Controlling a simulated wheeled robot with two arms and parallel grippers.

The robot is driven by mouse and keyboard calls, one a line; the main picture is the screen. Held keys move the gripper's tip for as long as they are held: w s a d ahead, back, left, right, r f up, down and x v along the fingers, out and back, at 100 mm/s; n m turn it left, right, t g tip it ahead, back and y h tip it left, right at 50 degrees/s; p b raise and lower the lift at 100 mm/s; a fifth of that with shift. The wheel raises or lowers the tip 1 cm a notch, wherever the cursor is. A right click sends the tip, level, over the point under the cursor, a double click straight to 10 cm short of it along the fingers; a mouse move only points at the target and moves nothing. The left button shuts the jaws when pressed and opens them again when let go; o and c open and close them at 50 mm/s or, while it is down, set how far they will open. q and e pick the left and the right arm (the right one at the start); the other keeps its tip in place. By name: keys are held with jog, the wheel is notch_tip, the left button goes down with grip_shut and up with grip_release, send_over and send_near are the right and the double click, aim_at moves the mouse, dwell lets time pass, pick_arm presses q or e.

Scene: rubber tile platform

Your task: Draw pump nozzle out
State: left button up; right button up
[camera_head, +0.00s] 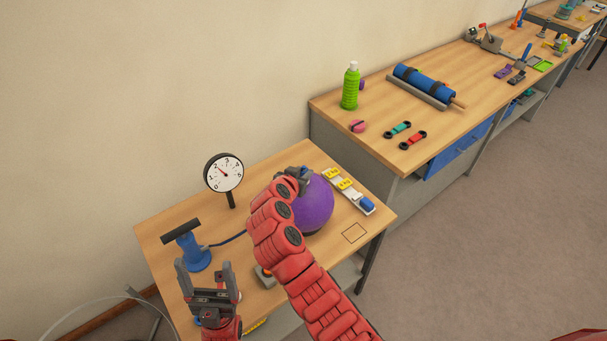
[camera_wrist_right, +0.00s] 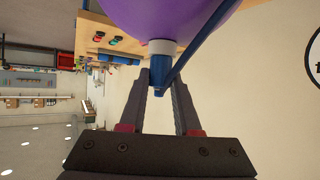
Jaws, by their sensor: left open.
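The purple ball (camera_head: 317,207) sits on the near wooden table, its left side hidden by my right arm. In the right wrist view the ball (camera_wrist_right: 165,12) has a white collar (camera_wrist_right: 162,47) with the blue nozzle (camera_wrist_right: 159,75) at it. My right gripper (camera_wrist_right: 160,82) has its fingers apart on both sides of the nozzle's end; I see no clear squeeze. It also shows in the head view above the ball (camera_head: 298,173). A blue hose (camera_head: 228,240) runs from the blue hand pump (camera_head: 192,250) toward the ball. My left gripper (camera_head: 210,282) is open and empty in front of the pump.
A round gauge (camera_head: 224,173) stands behind the pump. A strip with yellow labels (camera_head: 340,183) lies right of the ball. A marked square (camera_head: 354,233) at the right front is bare. A second table holds a green bottle (camera_head: 350,88) and a blue roll (camera_head: 425,82).

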aim_at(303, 172)
grip_shut()
jog(key=shift+r, duration=0.35)
jog(key=shift+w+r+p, duration=0.1)
jog(key=shift+r+p, duration=0.35)
jog(key=shift+r, duration=2.2)
